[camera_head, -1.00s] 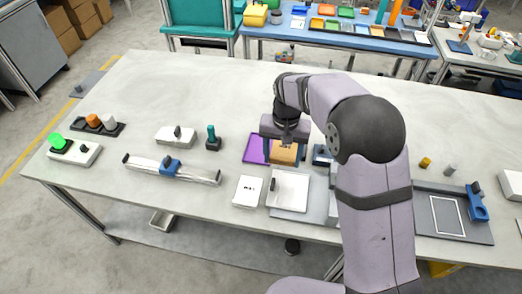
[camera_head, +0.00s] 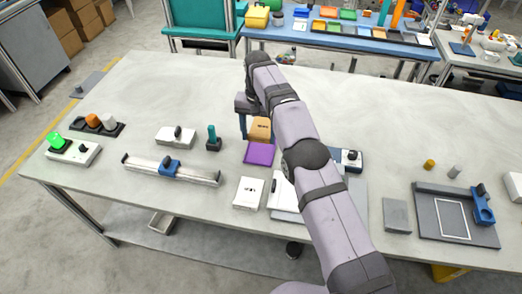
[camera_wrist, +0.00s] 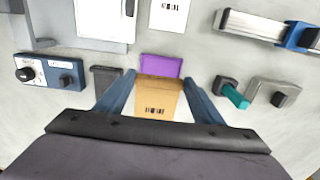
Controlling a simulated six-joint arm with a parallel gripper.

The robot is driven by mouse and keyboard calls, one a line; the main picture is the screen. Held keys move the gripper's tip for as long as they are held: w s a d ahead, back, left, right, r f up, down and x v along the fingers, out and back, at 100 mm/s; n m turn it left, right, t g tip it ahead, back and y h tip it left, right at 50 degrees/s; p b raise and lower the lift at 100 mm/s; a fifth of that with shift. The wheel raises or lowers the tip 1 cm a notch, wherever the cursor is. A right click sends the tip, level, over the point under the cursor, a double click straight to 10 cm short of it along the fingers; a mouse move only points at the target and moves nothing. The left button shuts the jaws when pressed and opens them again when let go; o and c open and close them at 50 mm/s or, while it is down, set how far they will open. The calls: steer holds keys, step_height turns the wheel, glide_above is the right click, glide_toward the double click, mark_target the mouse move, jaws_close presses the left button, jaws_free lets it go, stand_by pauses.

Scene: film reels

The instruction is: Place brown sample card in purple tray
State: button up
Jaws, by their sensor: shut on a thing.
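The brown sample card (camera_head: 260,127) is an orange-brown piece with a dark printed code, held in my gripper (camera_head: 257,136). In the wrist view the card (camera_wrist: 158,97) sits between the two blue fingers of my gripper (camera_wrist: 160,82). The purple tray (camera_head: 260,153) lies flat on the table, just in front of the card in the head view. In the wrist view the tray (camera_wrist: 161,66) shows just beyond the card's far edge, partly covered by it. How high the card is above the table is hard to tell.
A teal-handled tool (camera_head: 212,137) stands left of the tray. A white labelled card (camera_head: 248,192) lies in front of it. A blue control box (camera_head: 349,160) is to the right, partly behind my arm.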

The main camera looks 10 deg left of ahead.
steer(key=shift+a+f, duration=0.1)
steer(key=shift+a, duration=0.1)
steer(key=b, duration=0.1)
glide_toward(258, 162)
steer(key=shift+a+f, duration=0.1)
steer(key=shift+f+p, duration=0.8)
steer(key=shift+f, duration=1.75)
steer(key=shift+f, duration=0.15)
steer(key=o, duration=1.1)
step_height(258, 162, up, 11)
steer(key=shift+f, duration=0.1)
steer(key=shift+r+p, duration=0.5)
steer(key=shift+r, duration=0.25)
